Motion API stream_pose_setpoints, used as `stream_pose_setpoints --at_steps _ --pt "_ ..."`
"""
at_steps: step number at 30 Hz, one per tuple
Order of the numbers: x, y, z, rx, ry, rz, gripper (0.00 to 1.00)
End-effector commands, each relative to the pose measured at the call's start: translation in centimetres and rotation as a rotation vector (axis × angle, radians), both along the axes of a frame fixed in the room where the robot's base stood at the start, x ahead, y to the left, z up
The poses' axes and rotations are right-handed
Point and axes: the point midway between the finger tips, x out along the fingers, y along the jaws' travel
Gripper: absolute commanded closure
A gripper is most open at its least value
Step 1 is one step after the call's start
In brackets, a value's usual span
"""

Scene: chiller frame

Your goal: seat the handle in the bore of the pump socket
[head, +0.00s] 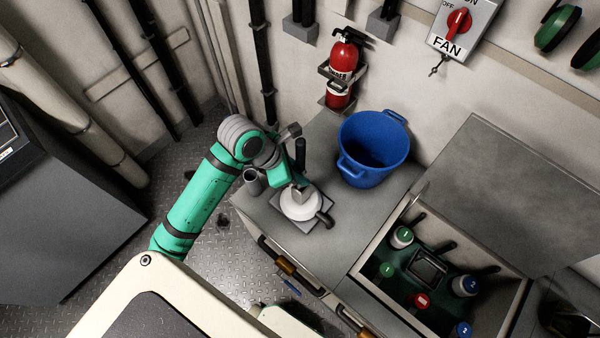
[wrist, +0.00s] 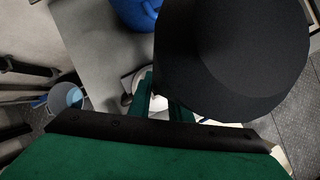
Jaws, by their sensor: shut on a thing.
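The handle (head: 300,153) has a dark cylindrical grip and stands roughly upright in my gripper (head: 297,180). In the wrist view the handle (wrist: 235,50) is a large black cylinder close to the camera, covering much of the right side. The green fingers of my gripper (wrist: 160,103) are shut on it. The pump socket (head: 299,206) is a round white body with a dark stub at its lower right, on a grey plate on the bench. The handle's lower end appears over the white body. I cannot tell whether they touch. The bore is hidden.
A blue bucket (head: 372,149) stands behind and right of the pump. An open chiller box (head: 375,254) with several numbered containers is at the right. A fire extinguisher (head: 342,75) hangs on the wall.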

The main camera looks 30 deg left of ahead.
Motion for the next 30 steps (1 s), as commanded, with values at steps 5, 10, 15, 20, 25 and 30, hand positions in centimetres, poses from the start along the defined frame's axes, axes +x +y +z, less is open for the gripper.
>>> stream_pose_setpoints --at_steps 5,10,15,20,25,30 --pt "0.0 0.0 -0.1 -0.001 0.001 0.000 0.64" --pt "0.0 0.0 -0.1 0.000 0.000 0.000 0.64" --pt "-0.1 0.1 0.2 0.001 0.000 0.003 0.64" --pt "-0.6 0.6 2.1 0.001 -0.002 0.000 0.64" --pt "-1.8 1.5 5.1 0.001 -0.003 -0.003 0.64" --pt "-2.9 2.6 8.0 0.001 -0.002 -0.002 0.64"
